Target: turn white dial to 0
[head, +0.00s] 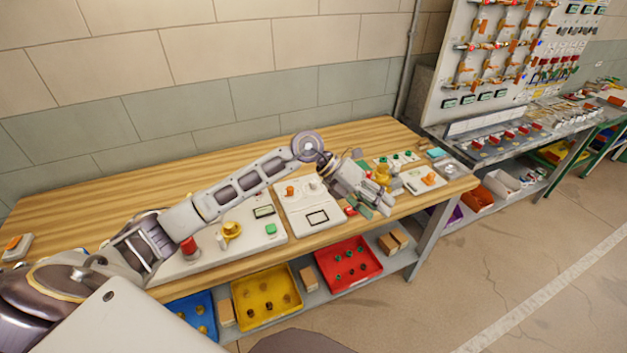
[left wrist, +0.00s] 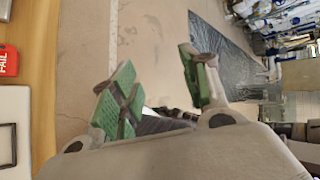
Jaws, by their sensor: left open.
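A white panel (head: 297,222) with a dark-framed square lies on the wooden bench. A small pale knob (head: 314,185), which looks like the white dial, sits on its upper part beside an orange knob (head: 290,190). Its pointer and any numbers are too small to read. My left gripper (head: 372,203) is open and empty, right of this panel near the bench's front edge. In the left wrist view its green-padded fingers (left wrist: 160,90) are apart with floor beyond them. The dial is not visible there. My right gripper is not in view.
A red block marked FAIL (left wrist: 8,61) shows in the left wrist view at the bench edge. Another panel with a green button (head: 271,228) lies to the left. A white box with an orange knob (head: 429,179) stands right of my gripper.

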